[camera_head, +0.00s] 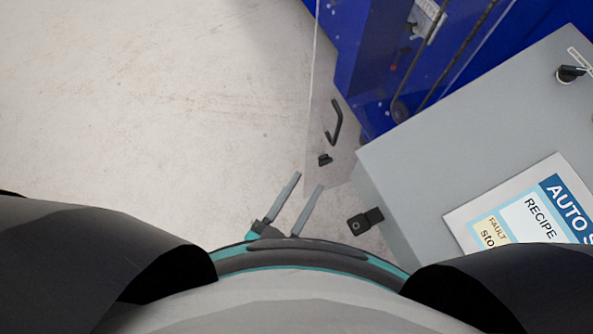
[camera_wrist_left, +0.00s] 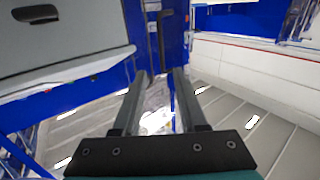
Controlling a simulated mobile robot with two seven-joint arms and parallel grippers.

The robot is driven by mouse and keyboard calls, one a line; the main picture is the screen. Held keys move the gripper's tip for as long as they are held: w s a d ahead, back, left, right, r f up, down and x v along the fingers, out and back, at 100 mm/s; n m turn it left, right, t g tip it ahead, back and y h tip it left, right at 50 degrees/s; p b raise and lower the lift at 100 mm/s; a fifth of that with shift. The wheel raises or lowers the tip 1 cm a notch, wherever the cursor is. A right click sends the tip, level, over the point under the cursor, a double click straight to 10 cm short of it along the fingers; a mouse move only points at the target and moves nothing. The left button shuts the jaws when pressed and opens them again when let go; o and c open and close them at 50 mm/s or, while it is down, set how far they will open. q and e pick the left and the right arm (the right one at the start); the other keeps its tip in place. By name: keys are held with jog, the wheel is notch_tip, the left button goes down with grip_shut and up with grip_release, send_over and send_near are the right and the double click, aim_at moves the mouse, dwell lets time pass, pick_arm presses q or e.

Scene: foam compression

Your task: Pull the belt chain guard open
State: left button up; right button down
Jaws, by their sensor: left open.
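The belt chain guard (camera_head: 321,85) is a clear panel beside the blue machine in the head view, with floor showing through it. A black bar handle (camera_head: 334,122) is on it, with a small black piece (camera_head: 325,160) below. The handle also shows upright in the left wrist view (camera_wrist_left: 161,40). My left gripper (camera_head: 309,181) is open and empty, just below the guard's handle in the head view. In the left wrist view its fingertips (camera_wrist_left: 160,73) point toward the handle, apart from it. How far the guard stands open I cannot tell. My right gripper is not in view.
A grey control cabinet (camera_head: 400,180) with a labelled screen (camera_head: 535,215) and a black knob (camera_head: 571,73) stands to the right, close to the guard. A black bracket (camera_head: 364,220) sticks out from its side. The blue machine (camera_head: 360,60) is behind. Pale floor (camera_head: 150,100) is clear to the left.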

pick_arm(q)
jog(key=shift+v, duration=0.95)
jog(key=s+a+f+g+y+b, duration=0.1)
jog(key=a+f+g+b, duration=0.15)
jog(key=f, duration=0.85)
jog(key=s+a+f+g+y+b, duration=0.1)
jog(key=a+f+g+y+b, duration=0.2)
jog(key=f, duration=0.8)
jog(key=s+a+f+g+b, duration=0.15)
jog(key=f+b, duration=0.25)
jog(key=f, duration=0.8)
jog(key=s+a+f+n+g+y+b, duration=0.1)
jog(key=s+a+f+g+y+b, duration=0.1)
jog(key=f, duration=0.7)
jog(key=s+a+f+n+g+y+b, duration=0.1)
jog(key=s+a+f+g+b, duration=0.4)
jog(key=s+a+f, duration=0.3)
jog(key=shift+s+a+f+n+g+y, duration=0.2)
jog(key=shift+s+f+n+g+y, duration=0.15)
jog(key=shift+s+f+g, duration=0.4)
